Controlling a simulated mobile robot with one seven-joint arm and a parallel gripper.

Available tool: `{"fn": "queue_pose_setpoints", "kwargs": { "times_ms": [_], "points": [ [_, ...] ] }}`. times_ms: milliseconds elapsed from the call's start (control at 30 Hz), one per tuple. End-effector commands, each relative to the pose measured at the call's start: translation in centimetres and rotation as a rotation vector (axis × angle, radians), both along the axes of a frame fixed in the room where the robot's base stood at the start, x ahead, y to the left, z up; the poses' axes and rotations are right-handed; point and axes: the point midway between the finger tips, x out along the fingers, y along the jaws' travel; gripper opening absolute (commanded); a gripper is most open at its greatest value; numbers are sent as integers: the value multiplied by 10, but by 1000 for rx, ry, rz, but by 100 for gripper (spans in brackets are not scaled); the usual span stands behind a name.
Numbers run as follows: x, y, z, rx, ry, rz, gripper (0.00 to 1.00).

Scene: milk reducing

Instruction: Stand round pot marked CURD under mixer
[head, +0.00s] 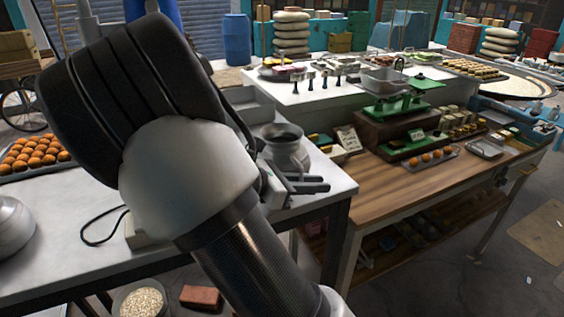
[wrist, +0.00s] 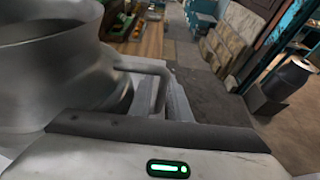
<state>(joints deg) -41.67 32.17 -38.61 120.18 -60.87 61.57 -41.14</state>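A round grey metal pot (head: 287,152) with a wide flared rim and dark inside stands near the right end of the white table. No CURD mark is readable on the visible side. My gripper (head: 315,183) is low beside the pot, its two dark fingers apart. My arm hides much of the table. I cannot make out a mixer.
The white table (head: 75,255) carries a rounded metal vessel (head: 14,228) at left and a black cable (head: 88,240). A wooden counter (head: 385,185) with a green scale (head: 395,108) stands to the right. An orange sweets tray (head: 35,155) lies at far left.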

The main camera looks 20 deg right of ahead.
Motion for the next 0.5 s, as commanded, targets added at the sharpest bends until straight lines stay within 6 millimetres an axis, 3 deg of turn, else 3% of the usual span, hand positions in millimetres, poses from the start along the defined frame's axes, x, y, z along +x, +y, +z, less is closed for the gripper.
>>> {"fn": "queue_pose_setpoints", "kwargs": {
  "times_ms": [33,100,500],
  "points": [
    [0,0,0,0,0,0,10],
    [0,0,0,0,0,0,0],
    [0,1,0,1,0,1,0]
  ]
}}
